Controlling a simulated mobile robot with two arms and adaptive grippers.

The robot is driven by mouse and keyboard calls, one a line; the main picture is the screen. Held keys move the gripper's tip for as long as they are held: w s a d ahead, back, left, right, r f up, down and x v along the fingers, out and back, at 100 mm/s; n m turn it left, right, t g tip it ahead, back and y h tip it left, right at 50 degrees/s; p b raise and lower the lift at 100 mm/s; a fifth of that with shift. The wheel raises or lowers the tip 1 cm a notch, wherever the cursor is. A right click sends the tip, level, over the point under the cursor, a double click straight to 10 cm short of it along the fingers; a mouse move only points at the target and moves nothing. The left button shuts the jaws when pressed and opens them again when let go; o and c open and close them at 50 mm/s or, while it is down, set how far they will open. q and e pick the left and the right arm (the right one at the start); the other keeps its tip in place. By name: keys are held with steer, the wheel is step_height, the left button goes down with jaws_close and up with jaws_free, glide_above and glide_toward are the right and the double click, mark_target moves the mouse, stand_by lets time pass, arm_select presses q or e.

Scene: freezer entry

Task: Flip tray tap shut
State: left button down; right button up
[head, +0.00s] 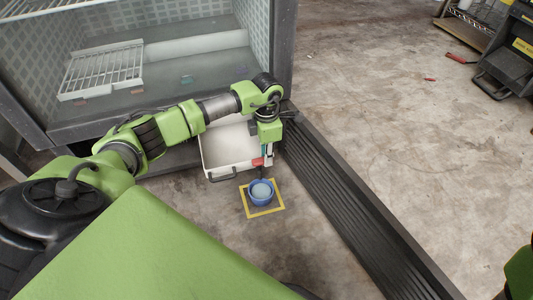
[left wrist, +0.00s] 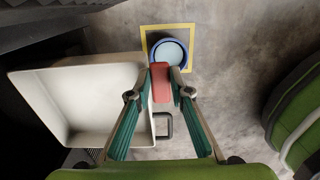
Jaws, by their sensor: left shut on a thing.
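The white tray (head: 226,150) sits on the floor in front of the freezer, and its pale inside fills the left of the left wrist view (left wrist: 40,90). A red tap handle (left wrist: 161,84) shows at the tray's front right corner; a bit of red shows in the head view (head: 257,162). My left gripper (left wrist: 161,76) reaches down from above, its fingers shut on the red handle. The tap body below is mostly hidden. A blue bowl (head: 261,191) with pale liquid stands just beyond the handle. My right gripper is out of view.
A yellow floor square (head: 279,202) surrounds the bowl. A dark ridged sill (head: 350,205) runs along the right of the tray. The open freezer (head: 160,100) holds a white wire rack (head: 101,70). Open concrete floor lies to the right, with a black case (head: 507,55) far off.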

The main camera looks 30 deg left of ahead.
arm_select(q)
steer(key=c, duration=1.8)
jaws_free()
steer(key=shift+c, duration=0.2)
step_height(320, 180, up, 12)
